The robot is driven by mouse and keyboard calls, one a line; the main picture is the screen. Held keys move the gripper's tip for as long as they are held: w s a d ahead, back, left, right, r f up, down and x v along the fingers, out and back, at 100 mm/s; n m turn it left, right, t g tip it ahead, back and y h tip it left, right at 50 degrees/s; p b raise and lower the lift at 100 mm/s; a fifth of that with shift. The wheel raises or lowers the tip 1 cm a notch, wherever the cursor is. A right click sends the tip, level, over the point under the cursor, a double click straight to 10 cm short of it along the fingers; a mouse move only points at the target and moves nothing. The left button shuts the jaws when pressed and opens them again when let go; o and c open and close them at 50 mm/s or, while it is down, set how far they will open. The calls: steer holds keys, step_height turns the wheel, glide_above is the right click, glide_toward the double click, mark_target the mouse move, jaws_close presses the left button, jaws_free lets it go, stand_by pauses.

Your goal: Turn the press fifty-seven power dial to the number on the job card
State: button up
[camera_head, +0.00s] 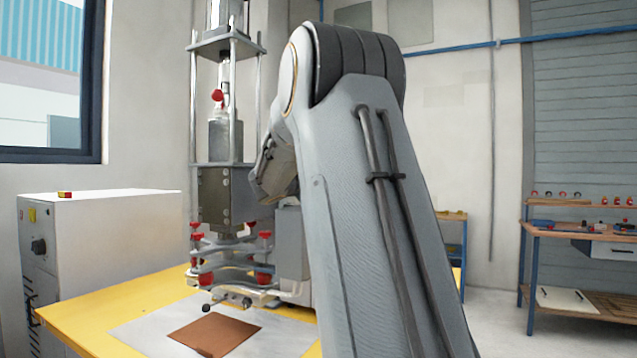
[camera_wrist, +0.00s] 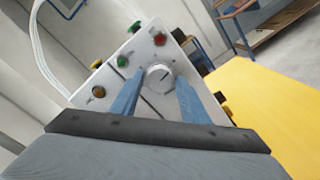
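In the wrist view a silver-grey round dial (camera_wrist: 159,78) with a dark pointer line sits on a white control panel (camera_wrist: 132,55). Its numbers are too small to read. My gripper (camera_wrist: 161,80) is open, with one blue finger on each side of the dial in the picture. I cannot tell whether the fingers touch it. In the head view the press (camera_head: 222,195) stands on a yellow table (camera_head: 130,305), and my arm hides part of it and my fingertips. I cannot make out a job card with a number.
Red, green, yellow and amber buttons surround the dial. A brown sheet (camera_head: 214,334) lies on a pale mat before the press. A white cabinet (camera_head: 100,240) with a black knob (camera_head: 38,246) stands at left. A wooden workbench (camera_head: 580,232) is at far right.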

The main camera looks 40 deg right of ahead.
steer(key=shift+o, duration=0.9)
steer(key=b+v, duration=0.1)
steer(key=v, duration=0.6)
steer(key=shift+s+a, duration=0.15)
steer(key=shift+a, duration=0.25)
steer(key=shift+a, duration=0.15)
